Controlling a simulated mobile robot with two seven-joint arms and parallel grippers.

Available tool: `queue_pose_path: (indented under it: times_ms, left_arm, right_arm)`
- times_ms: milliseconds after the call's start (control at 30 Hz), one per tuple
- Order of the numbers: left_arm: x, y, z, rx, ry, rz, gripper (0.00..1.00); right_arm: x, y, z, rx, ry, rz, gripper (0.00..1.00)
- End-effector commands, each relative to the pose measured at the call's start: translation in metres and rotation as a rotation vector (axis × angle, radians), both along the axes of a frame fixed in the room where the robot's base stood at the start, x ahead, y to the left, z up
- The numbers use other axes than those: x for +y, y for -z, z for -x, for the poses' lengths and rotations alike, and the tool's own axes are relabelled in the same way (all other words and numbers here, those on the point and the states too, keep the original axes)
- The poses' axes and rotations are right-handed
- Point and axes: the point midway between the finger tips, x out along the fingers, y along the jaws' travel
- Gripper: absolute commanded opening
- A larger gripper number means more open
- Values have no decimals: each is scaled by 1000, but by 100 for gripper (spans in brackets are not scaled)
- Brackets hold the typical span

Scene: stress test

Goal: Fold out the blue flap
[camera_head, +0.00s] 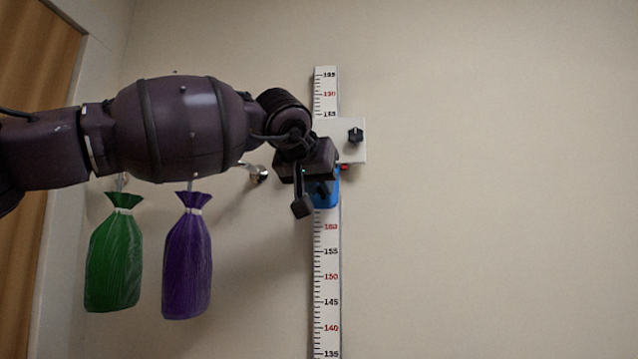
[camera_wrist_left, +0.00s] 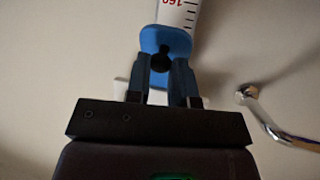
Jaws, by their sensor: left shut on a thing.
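The blue flap (camera_head: 331,200) is on the white height scale (camera_head: 326,255) on the wall, just below a white box. My left gripper (camera_head: 311,197) is in front of it and hides part of it. In the left wrist view the blue flap (camera_wrist_left: 166,38) has a black knob (camera_wrist_left: 161,60) on its face. The fingers of my left gripper (camera_wrist_left: 161,66) are closed on either side of this knob. My right gripper is not in view.
The white box (camera_head: 348,150) carries a black dial (camera_head: 355,135) and a red part (camera_head: 344,167). A green bag (camera_head: 113,260) and a purple bag (camera_head: 187,262) hang below my left arm. A metal hook (camera_head: 260,174) is left of the scale. The wall at right is clear.

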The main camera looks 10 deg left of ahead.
Motion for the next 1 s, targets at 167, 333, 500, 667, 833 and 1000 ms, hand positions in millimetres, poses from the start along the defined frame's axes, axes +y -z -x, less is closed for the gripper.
queue_pose_path:
  times_ms: [167,333,500,667,833,1000]
  left_arm:
    - [0,-6,1,32,0,2,0]
    - [0,-12,3,94,0,1,0]
    - [0,-20,7,184,0,4,0]
    - [-1,-28,10,278,0,3,0]
    - [-1,-38,12,372,0,4,0]
    - [-1,-46,13,452,0,3,0]
  right_arm:
    - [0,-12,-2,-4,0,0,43]
    - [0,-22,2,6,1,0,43]
    - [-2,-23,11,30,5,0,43]
    - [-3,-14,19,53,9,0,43]
    - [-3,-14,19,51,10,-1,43]
    - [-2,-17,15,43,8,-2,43]
